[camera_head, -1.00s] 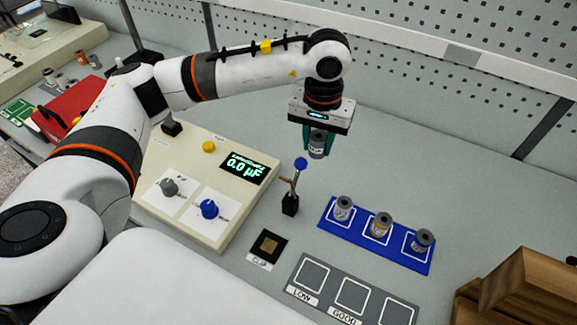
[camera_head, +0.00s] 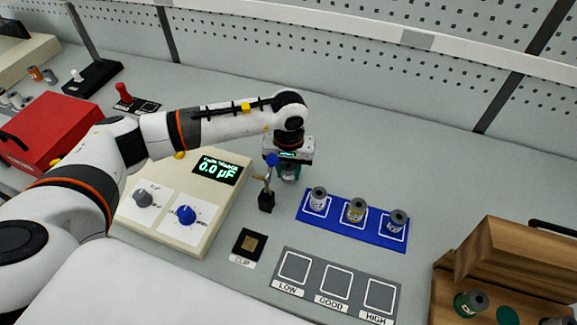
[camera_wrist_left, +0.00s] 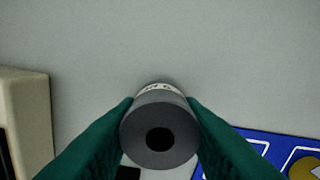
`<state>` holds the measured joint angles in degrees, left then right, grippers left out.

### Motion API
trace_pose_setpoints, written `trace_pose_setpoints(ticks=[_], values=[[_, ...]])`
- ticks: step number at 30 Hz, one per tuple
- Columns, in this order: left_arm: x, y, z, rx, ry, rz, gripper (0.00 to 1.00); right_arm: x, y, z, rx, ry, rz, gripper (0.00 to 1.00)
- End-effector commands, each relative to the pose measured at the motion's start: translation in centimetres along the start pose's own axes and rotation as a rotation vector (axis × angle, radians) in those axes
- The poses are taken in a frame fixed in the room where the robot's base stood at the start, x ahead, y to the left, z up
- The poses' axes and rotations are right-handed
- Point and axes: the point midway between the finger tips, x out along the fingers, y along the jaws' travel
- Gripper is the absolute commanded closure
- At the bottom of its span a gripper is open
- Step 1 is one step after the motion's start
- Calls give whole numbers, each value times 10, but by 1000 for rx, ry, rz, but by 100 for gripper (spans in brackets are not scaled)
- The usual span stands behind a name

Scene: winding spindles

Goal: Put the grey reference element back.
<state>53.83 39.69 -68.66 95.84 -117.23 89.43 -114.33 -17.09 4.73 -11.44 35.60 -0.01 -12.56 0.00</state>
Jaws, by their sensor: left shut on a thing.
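My left gripper (camera_head: 289,173) is shut on a grey element (camera_wrist_left: 160,133), a cylinder with a dark hole in its end and a white label. In the left wrist view it sits upright between the two green fingers. In the head view it is mostly hidden by the gripper, which is low over the table, behind the small stand with the blue ball (camera_head: 271,160). I cannot tell whether the element touches the table. My right gripper is not in view.
A blue tray (camera_head: 305,216) with three cylinders lies right of the gripper. The meter (camera_head: 218,210) reads 0.0 µF. A clip pad (camera_head: 249,243) and a grey LOW/GOOD/HIGH plate (camera_head: 313,285) lie in front. A wooden box (camera_head: 510,250) with cylinders stands at right.

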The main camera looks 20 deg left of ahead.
Motion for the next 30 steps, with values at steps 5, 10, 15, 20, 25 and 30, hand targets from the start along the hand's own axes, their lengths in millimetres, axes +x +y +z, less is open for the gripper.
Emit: trace_pose_setpoints(ticks=[5,10,15,20,25,30], values=[[2,0,0,1,-1,-1,93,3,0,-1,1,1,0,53],[2,0,0,1,-1,0,54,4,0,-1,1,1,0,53],[2,0,0,1,0,0,45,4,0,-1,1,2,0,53],[2,0,0,1,0,0,45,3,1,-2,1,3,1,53],[-9,-1,1,2,-4,-3,45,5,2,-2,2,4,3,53],[-42,-1,1,2,-6,-2,45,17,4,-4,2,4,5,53]])
